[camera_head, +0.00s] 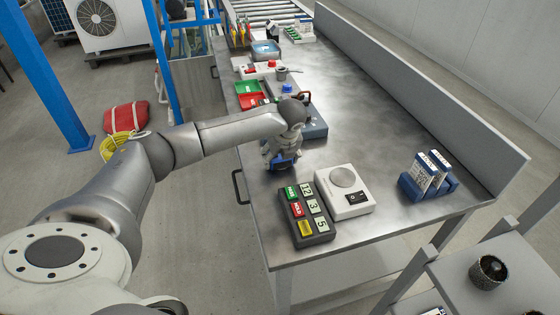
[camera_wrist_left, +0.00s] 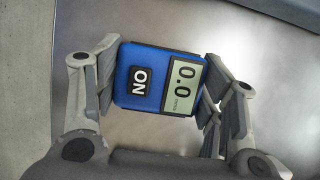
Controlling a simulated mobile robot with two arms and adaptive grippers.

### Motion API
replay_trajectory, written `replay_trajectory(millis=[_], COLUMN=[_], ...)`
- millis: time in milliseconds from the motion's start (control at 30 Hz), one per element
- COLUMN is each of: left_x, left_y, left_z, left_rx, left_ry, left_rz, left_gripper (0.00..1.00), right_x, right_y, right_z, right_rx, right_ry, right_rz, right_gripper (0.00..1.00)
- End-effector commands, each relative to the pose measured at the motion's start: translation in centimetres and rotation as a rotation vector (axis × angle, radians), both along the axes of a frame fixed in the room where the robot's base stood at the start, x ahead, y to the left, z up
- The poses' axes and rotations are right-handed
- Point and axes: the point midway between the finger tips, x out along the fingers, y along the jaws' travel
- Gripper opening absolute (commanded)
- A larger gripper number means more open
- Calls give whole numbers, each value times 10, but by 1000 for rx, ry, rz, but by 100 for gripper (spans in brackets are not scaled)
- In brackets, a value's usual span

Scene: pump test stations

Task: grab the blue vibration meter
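The blue vibration meter (camera_wrist_left: 160,80) shows in the left wrist view, with a dark ON label and a pale display reading 0.0. My left gripper (camera_wrist_left: 163,85) has one finger against each short side of it and looks shut on it. In the head view, the meter (camera_head: 284,162) shows as a bit of blue under my left gripper (camera_head: 282,155), near the table's left edge. The gripper and wrist hide most of it there. I cannot tell whether it touches the table. My right gripper is in neither view.
On the metal table (camera_head: 385,130), a dark tray of colored labels and displays (camera_head: 302,228) and a white device with a round plate (camera_head: 343,190) stand nearer. A blue holder with cards (camera_head: 428,185) stands right. The table's right middle is clear.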

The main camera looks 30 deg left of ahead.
Motion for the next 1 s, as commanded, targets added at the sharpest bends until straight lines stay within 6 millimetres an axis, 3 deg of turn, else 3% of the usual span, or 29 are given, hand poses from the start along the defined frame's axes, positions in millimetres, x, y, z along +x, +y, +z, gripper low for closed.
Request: replay_trajectory(millis=[33,233,667,833,1000], left_x=[0,0,1,0,-26], left_y=[0,0,0,0,4], left_z=[0,0,12,36,65], left_rx=[1,1,0,-1,1], left_ry=[1,1,-5,-4,-5], left_rz=[0,0,1,1,0], left_gripper=[52,27,27,27,27], right_x=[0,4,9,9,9], right_y=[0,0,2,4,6], right_z=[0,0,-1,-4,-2], right_rx=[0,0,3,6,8], right_ry=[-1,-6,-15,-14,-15], right_rz=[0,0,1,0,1], right_gripper=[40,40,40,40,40])
